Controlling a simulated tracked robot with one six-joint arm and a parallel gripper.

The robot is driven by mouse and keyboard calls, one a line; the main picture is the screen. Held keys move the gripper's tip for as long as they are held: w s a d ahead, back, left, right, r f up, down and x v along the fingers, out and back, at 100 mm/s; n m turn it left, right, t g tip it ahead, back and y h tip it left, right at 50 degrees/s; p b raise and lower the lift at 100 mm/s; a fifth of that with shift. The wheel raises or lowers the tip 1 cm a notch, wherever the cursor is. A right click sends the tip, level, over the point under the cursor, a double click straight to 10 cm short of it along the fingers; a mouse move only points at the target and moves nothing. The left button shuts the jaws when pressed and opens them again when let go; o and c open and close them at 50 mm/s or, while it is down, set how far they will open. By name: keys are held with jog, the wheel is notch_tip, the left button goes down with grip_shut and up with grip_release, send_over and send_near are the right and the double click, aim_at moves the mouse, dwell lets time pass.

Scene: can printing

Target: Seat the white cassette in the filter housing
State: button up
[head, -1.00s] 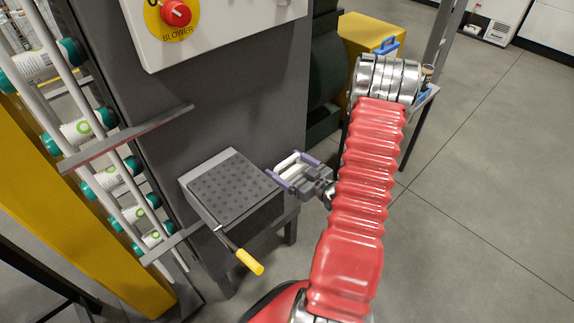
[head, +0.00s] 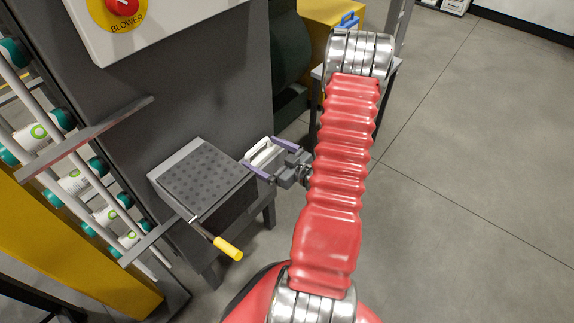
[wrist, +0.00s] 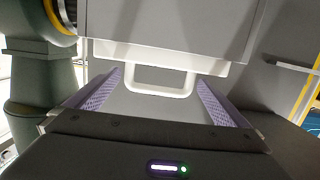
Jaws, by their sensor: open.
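The white cassette (wrist: 160,56) shows in the wrist view as a white front edge with a loop handle at the mouth of the grey filter housing (wrist: 175,25). How deep it sits is hidden. In the head view, the filter housing (head: 190,188) is a dark box with a dotted top, and the white cassette handle (head: 264,151) shows at its right side. My gripper (head: 260,157) is open there. In the wrist view, the purple pads of my gripper (wrist: 159,78) stand on either side of the handle, with a gap at each side.
A yellow-gripped lever (head: 228,248) sticks out from the housing's front. A grey panel with a red blower knob (head: 122,6) rises behind. Rails with cans (head: 75,182) and a yellow frame (head: 60,250) stand at left. The floor at right is clear.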

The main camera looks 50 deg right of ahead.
jog(key=s+r, duration=0.1)
jog(key=s, duration=0.9)
jog(key=shift+s+r, duration=0.25)
dwell(0.8)
